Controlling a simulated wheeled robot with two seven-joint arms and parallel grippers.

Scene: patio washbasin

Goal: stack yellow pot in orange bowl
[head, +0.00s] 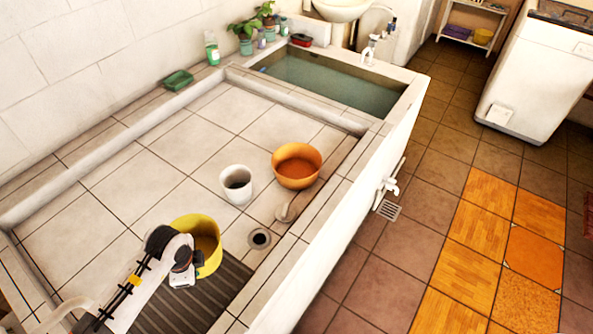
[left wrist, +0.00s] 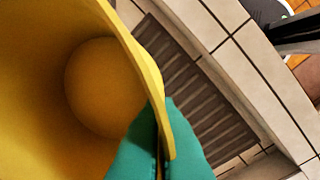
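The yellow pot (head: 208,243) is at the front of the tiled basin, by the dark ribbed mat. My left gripper (head: 184,277) is at its near side. In the left wrist view the green fingers (left wrist: 160,150) are shut on the rim wall of the pot (left wrist: 95,90), one finger on each side. The pot's inside is empty. I cannot tell whether its base touches the surface. The orange bowl (head: 297,166) stands upright on the tiles farther back and to the right, apart from the pot. My right gripper is in neither view.
A white pot (head: 236,184) stands just left of the orange bowl. A ladle-like item (head: 286,212) and a drain (head: 259,238) lie in front of the bowl. The basin's raised edge (head: 337,205) runs along the right. The tiles left of the white pot are clear.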

